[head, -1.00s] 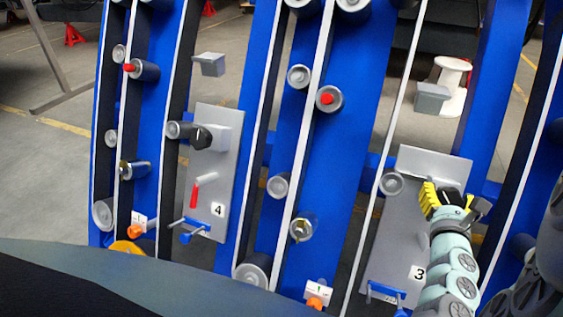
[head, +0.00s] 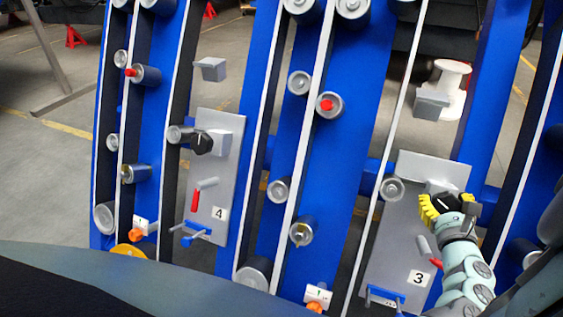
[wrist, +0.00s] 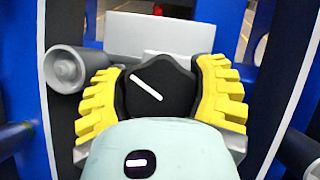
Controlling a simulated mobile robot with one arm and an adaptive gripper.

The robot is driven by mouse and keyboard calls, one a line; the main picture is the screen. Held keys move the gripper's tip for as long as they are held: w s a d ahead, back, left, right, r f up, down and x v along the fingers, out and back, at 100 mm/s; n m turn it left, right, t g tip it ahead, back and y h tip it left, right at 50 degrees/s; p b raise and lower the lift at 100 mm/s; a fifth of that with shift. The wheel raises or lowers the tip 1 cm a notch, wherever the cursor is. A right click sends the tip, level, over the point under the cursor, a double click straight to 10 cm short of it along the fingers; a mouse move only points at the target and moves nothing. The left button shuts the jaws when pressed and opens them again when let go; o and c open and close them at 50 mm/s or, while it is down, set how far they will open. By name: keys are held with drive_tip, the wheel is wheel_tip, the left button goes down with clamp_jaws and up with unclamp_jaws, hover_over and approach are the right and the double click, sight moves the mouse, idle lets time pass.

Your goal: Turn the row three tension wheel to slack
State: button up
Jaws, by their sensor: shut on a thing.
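The row three panel (head: 392,232) is a grey plate marked 3 at the right in the head view. Its tension wheel (wrist: 158,88) is a black knob with a white pointer line, in the middle of the wrist view. The line slants from upper left to lower right. My gripper (head: 445,206) has yellow ribbed fingers. In the wrist view the fingers (wrist: 160,95) stand on the left and right of the wheel and are shut on it. In the head view my gripper hides most of the wheel.
A red-tipped lever (head: 436,262) and a blue bracket (head: 386,293) are on the same panel below the wheel. A grey roller (wrist: 64,68) stands just left of the fingers. Blue uprights flank the panel. The row four panel (head: 222,165) is further left.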

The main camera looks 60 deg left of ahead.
drive_tip(key=n+g, duration=0.1)
drive_tip(key=n, duration=0.2)
drive_tip(key=n+g+y, duration=0.1)
drive_tip(key=n+g, duration=0.1)
drive_tip(key=n, duration=0.2)
drive_tip(key=shift+a+r+g+y, duration=0.1)
drive_tip(key=shift+r+g+y, duration=0.05)
drive_tip(key=shift+g+y, duration=0.15)
drive_tip(key=n+g, duration=0.1)
drive_tip(key=n, duration=0.2)
drive_tip(key=n+g+p, duration=0.1)
drive_tip(key=n+g, duration=0.1)
drive_tip(key=n, duration=0.1)
drive_tip(key=shift+s+a+n, duration=0.15)
drive_tip(key=shift+n, duration=0.15)
drive_tip(key=n, duration=0.1)
drive_tip(key=n+g+h, duration=0.1)
drive_tip(key=n, duration=0.1)
drive_tip(key=n+g+p, duration=0.1)
drive_tip(key=shift+s+f+h, duration=0.15)
drive_tip(key=shift+f+h, duration=0.1)
drive_tip(key=shift+h, duration=0.15)
drive_tip(key=shift+f+n+g+h+p, duration=0.15)
drive_tip(key=shift+n+h, duration=0.35)
drive_tip(key=shift+n, duration=0.6)
drive_tip(key=shift+f+n+g+h+p, duration=0.1)
drive_tip(key=shift+n+g+h+p, duration=0.3)
drive_tip(key=shift+n, duration=0.7)
drive_tip(key=o, duration=1.2)
drive_tip(key=shift+s+f, duration=0.1)
